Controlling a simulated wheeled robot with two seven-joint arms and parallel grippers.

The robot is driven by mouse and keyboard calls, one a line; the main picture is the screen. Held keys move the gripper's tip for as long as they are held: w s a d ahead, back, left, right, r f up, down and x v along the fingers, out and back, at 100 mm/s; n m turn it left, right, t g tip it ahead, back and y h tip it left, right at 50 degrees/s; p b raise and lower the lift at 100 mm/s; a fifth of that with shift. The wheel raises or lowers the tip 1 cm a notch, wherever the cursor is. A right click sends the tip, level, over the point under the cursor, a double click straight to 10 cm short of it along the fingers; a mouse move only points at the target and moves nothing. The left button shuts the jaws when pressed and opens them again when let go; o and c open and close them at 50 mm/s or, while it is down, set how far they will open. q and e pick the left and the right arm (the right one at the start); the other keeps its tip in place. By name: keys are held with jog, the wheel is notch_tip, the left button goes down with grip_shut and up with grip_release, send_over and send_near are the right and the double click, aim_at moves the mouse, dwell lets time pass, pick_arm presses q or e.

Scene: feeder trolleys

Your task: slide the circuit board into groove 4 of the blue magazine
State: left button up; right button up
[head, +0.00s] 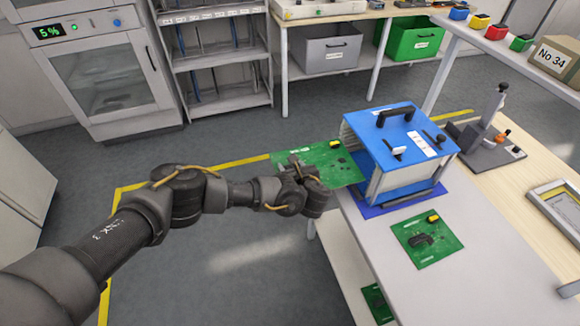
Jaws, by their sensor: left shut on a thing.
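The blue magazine (400,133) stands on a blue mat (413,203) on the white table, with a black handle on its top. Its open side with light side walls faces left. My left gripper (306,176) is shut on a green circuit board (325,155) and holds it level at the left of the magazine. The board's right end is close to the magazine's open side; I cannot tell whether it is inside a groove. The groove numbers cannot be read from here. My right gripper is not in view.
Another green board (427,240) lies on the white table (478,275) in front of the magazine. One more board (376,302) lies on a lower shelf. A toggle-clamp fixture (487,135) stands behind right. The floor at left is clear.

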aim_at(314, 161)
pick_arm(q)
jog(key=shift+w+d, duration=0.1)
jog(key=shift+w+d+f+b, duration=0.1)
jog(key=shift+w+d+b, duration=0.1)
jog(key=shift+d+b, duration=0.35)
jog(key=shift+w+d+b, duration=0.15)
jog(key=shift+d+b, duration=0.35)
jog(key=shift+w+d+b, duration=0.25)
jog(key=shift+d+b, duration=0.35)
jog(key=shift+d, duration=0.1)
jog(key=shift+d+r, duration=0.15)
jog(key=shift+r, duration=0.05)
jog(key=shift+d, duration=0.1)
jog(key=shift+w+d+f+b, duration=0.1)
jog(key=shift+w+d+b, duration=0.1)
jog(key=shift+d+b, duration=0.45)
jog(key=shift+w+d+f+b, duration=0.1)
jog(key=shift+w+d+b, duration=0.1)
jog(key=shift+d+b, duration=0.4)
jog(key=shift+w+d+r+b, duration=0.15)
jog(key=shift+d+b, duration=0.1)
jog(key=shift+b, duration=0.2)
